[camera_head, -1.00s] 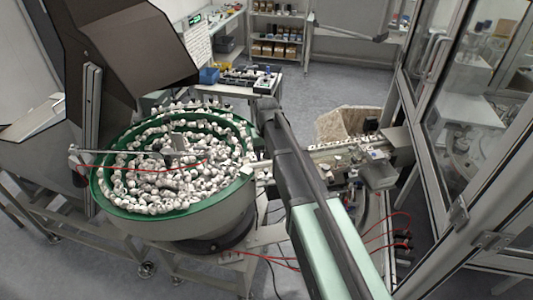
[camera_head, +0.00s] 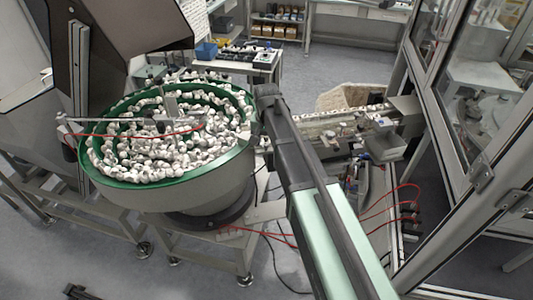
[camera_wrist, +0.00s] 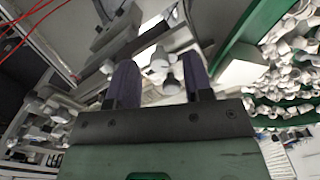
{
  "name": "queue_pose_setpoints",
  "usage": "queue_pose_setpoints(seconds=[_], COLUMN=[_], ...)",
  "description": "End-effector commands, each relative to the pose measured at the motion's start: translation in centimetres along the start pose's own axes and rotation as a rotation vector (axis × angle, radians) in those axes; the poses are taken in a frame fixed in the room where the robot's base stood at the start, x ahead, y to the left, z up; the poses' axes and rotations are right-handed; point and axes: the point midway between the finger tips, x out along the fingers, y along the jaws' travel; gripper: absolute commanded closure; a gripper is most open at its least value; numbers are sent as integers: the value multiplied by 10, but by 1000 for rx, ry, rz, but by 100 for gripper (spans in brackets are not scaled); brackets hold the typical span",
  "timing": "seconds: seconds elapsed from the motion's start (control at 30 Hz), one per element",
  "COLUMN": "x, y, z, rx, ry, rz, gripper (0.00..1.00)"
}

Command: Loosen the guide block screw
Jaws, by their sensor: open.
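My gripper (camera_wrist: 160,72) is open in the wrist view, its two dark fingers apart. White caps (camera_wrist: 160,60) show beyond and between the fingers, and I cannot tell how far off they are. In the head view my arm hides part of the ground between the bowl and the feed track (camera_head: 335,120), which runs right from the bowl's edge and carries a row of small parts. A guide block and its screw are too small or hidden to make out in either view.
The green-rimmed feeder bowl (camera_head: 101,176), full of white caps, stands left of my arm. It also shows at the right of the wrist view (camera_wrist: 240,30). Red hoses (camera_head: 395,195) hang below the track. A glass-doored enclosure (camera_head: 480,110) stands at right.

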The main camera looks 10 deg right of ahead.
Motion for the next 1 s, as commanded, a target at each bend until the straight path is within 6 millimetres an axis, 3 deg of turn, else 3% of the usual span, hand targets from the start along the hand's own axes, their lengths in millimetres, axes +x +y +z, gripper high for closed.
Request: queue_pose_setpoints(seconds=[0.03,0.3,0.6,0.77,1.0], x=[9,6,6,6,7], y=[0,0,0,0,0], z=[0,0,0,0,0], rx=[0,0,-1,-55,-362], ry=[0,0,0,0,0], rz=[0,0,0,0,0], gripper=[53,55,100,100,100])
